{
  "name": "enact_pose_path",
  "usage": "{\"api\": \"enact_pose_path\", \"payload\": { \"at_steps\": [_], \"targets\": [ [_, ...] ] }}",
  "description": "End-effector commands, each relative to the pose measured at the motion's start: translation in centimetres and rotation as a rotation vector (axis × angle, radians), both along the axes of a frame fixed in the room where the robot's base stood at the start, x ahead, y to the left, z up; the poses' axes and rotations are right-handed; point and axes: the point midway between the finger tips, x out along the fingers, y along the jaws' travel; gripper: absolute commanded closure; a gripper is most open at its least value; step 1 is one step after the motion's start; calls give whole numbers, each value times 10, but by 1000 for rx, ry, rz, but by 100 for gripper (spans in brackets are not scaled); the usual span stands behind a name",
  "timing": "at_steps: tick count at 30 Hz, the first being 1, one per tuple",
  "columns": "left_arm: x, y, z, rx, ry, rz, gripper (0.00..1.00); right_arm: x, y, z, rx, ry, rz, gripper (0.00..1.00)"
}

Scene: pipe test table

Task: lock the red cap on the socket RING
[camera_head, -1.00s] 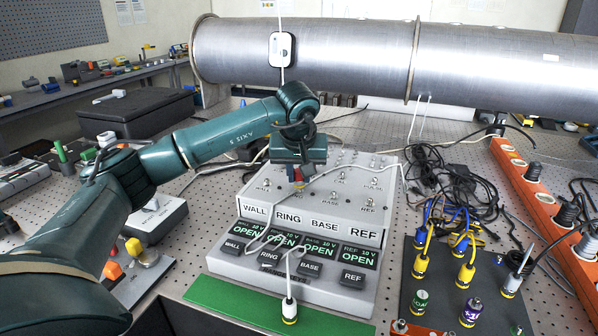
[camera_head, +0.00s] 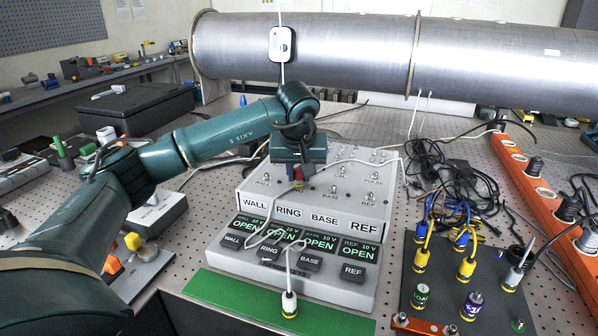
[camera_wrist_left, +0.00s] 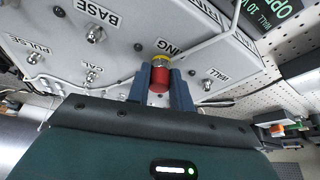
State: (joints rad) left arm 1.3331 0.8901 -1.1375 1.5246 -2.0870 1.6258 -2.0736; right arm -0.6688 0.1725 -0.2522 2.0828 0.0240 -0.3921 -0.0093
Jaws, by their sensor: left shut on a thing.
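The red cap (camera_wrist_left: 159,80) with a yellow band is between the blue fingers of my left gripper (camera_wrist_left: 160,88) in the left wrist view. The gripper is shut on it. The cap is at the RING position on the light grey socket box (camera_head: 312,228), beside the partly covered RING label. The socket itself is hidden behind the cap, and I cannot tell how deeply the cap is seated. In the head view the gripper (camera_head: 299,178) points down at the box's sloped top, and only a little red shows. My right gripper is not in view.
Displays (camera_head: 283,236) on the front unit read OPEN. A white cable (camera_head: 345,164) runs across the box near the gripper. Bare sockets, including the WALL socket (camera_wrist_left: 207,84), surround it. A dark board with several connectors (camera_head: 445,290) stands right.

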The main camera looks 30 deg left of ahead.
Motion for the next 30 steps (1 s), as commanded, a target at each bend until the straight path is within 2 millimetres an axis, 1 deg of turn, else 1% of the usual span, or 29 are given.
{"api": "enact_pose_path", "payload": {
  "at_steps": [2,4,9,13,16,22,23,30],
  "targets": [
    [0,0,0,0,0,-9,100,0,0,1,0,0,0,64],
    [0,1,1,0,0,-55,100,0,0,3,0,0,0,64],
    [-1,4,0,-1,2,-286,100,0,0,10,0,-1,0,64],
    [-1,4,-1,-1,2,-413,100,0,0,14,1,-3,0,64],
    [-1,3,-2,0,1,-450,100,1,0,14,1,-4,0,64],
    [-1,3,-2,0,1,-452,100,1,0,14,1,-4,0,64],
    [-1,3,-2,0,2,-452,76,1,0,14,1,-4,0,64],
    [-1,3,-2,0,1,-451,56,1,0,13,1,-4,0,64]
  ]
}}
